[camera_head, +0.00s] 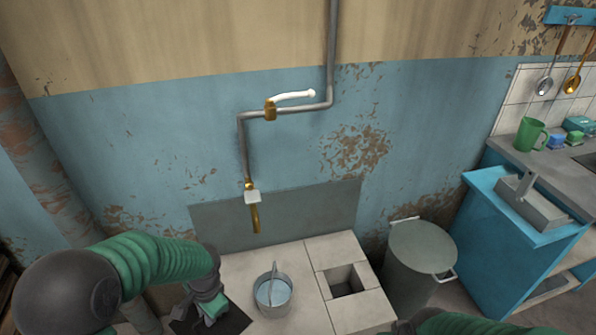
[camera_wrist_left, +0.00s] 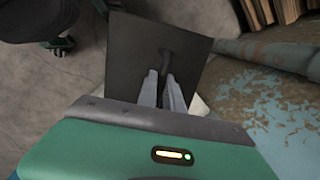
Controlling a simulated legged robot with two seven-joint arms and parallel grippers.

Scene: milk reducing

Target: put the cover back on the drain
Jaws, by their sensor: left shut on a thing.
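The drain cover (camera_head: 236,318) is a dark square plate. It is partly behind my left gripper (camera_head: 209,305) in the head view. In the left wrist view the cover (camera_wrist_left: 130,60) has a small handle at its middle, and my left gripper (camera_wrist_left: 165,88) is shut on that handle. The drain (camera_head: 346,281) is a square dark opening in the pale tiled ledge, to the right of my left gripper and uncovered. My right gripper is out of view; only a green piece of my right arm shows at the bottom edge of the head view.
A metal bucket (camera_head: 273,293) with water stands on the tiled ledge (camera_head: 325,251), between the cover and the drain. A brass tap (camera_head: 255,217) hangs above it. A grey lidded bin (camera_head: 421,262) stands right of the drain, near a blue cabinet (camera_head: 508,232).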

